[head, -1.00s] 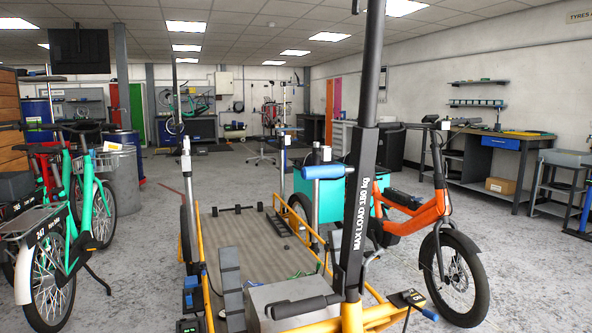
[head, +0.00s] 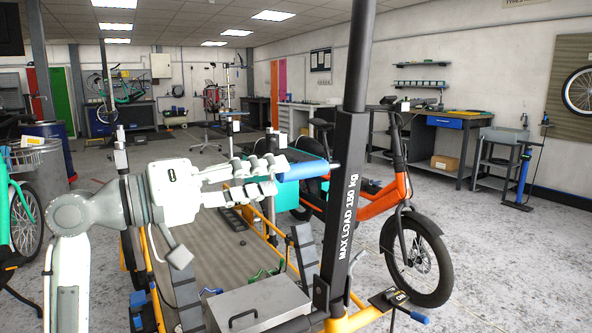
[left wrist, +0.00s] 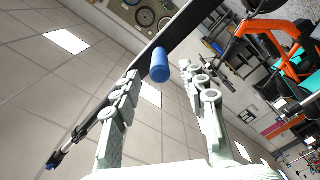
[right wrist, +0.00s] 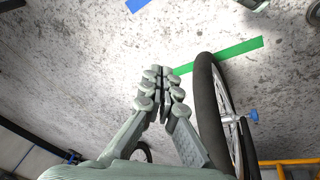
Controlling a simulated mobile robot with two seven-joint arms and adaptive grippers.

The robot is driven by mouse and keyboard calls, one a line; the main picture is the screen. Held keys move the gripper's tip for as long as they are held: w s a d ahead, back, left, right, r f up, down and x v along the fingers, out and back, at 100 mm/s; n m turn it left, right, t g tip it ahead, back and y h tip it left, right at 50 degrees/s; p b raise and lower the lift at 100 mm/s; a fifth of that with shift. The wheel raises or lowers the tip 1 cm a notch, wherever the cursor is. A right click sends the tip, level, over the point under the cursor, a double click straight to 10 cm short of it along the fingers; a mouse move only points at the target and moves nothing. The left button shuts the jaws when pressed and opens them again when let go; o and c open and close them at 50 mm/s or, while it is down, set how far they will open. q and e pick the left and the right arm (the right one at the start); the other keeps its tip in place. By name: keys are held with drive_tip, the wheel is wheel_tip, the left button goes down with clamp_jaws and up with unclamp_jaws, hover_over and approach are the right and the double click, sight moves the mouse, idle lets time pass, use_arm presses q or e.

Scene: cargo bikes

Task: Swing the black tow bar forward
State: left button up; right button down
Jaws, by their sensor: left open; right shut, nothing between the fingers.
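The black tow bar (head: 343,190) stands upright, leaning slightly, right of the middle in the head view, with white load lettering on it. A blue grip (head: 300,171) sticks out from its left side; it also shows in the left wrist view (left wrist: 160,65). My left gripper (head: 274,176) is open, its fingers pointing at the grip. In the left wrist view the grip appears between the open fingertips; whether they touch it cannot be told. My right gripper (right wrist: 164,74) is shut and empty above the floor, seen only in the right wrist view, near a wheel (right wrist: 212,115).
A yellow trailer frame (head: 345,322) with a grey metal box (head: 258,300) lies at the bar's foot. An orange cargo bike (head: 372,207) stands close to the right. Green bikes are at far left. Open floor lies at right front.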

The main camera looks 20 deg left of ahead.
sight(327, 168)
use_arm(q)
drive_tip(key=x, duration=0.5)
drive_tip(key=shift+p, duration=0.35)
drive_tip(key=shift+w+d, duration=0.4)
drive_tip(key=shift+w, duration=0.05)
use_arm(e)
drive_tip(key=shift+a+f, duration=0.2)
drive_tip(key=shift+f, duration=0.4)
drive_tip(key=shift+a+f, duration=0.15)
drive_tip(key=shift+f, duration=0.45)
use_arm(q)
drive_tip(key=c, duration=0.9)
clamp_jaws()
use_arm(e)
drive_tip(key=shift+s+d, duration=0.15)
drive_tip(key=shift+d, duration=0.1)
drive_tip(key=shift+d+r, duration=0.1)
